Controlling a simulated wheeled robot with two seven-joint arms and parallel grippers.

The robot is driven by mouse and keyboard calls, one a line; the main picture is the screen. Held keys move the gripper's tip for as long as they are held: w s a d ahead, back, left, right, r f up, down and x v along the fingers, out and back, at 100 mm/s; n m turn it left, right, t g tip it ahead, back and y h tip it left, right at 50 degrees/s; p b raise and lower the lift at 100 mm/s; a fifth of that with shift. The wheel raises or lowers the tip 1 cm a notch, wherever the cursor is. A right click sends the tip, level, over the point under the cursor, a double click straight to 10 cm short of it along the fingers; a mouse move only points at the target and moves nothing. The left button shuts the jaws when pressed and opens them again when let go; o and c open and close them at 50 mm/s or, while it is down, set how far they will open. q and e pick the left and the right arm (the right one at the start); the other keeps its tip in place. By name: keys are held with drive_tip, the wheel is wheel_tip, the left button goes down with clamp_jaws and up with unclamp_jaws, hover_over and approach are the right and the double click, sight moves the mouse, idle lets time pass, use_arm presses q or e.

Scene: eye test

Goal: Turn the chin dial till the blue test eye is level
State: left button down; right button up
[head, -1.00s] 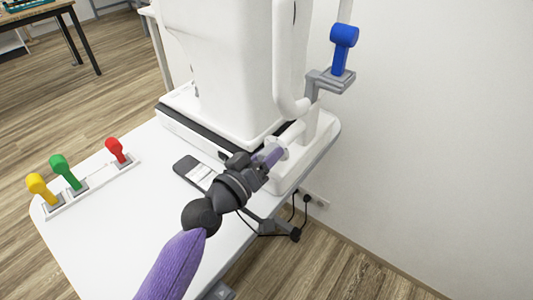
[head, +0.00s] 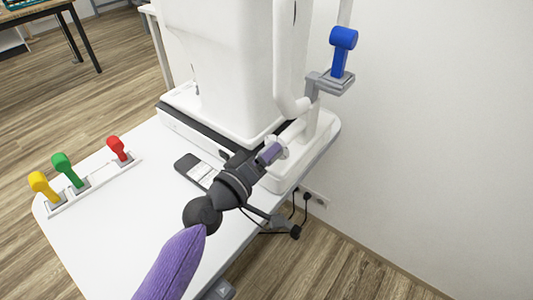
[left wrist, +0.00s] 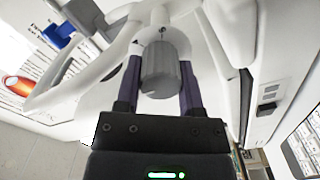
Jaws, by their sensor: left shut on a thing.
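The blue test eye (head: 342,40) stands on a grey holder (head: 330,82) beside the white instrument's upright. It also shows tilted in the left wrist view (left wrist: 58,35). The chin dial (left wrist: 160,72) is a grey ribbed knob on a white post, seen close up in the left wrist view. My left gripper (head: 270,152) has its purple fingers on both sides of the dial, shut on it. In the head view the gripper mostly hides the dial. My right gripper is not in view.
Yellow (head: 42,185), green (head: 66,168) and red (head: 117,148) test eyes stand in a white rack at the table's left. A dark flat device (head: 195,168) lies near my left gripper. The white instrument (head: 235,60) fills the table's back. A wall borders the right.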

use_arm(q)
drive_tip(key=shift+c, duration=1.1)
unclamp_jaws()
drive_tip(key=shift+a, duration=0.1)
drive_tip(key=v, duration=0.9)
drive_tip(key=shift+s+a, duration=0.2)
drive_tip(key=shift+s, duration=0.15)
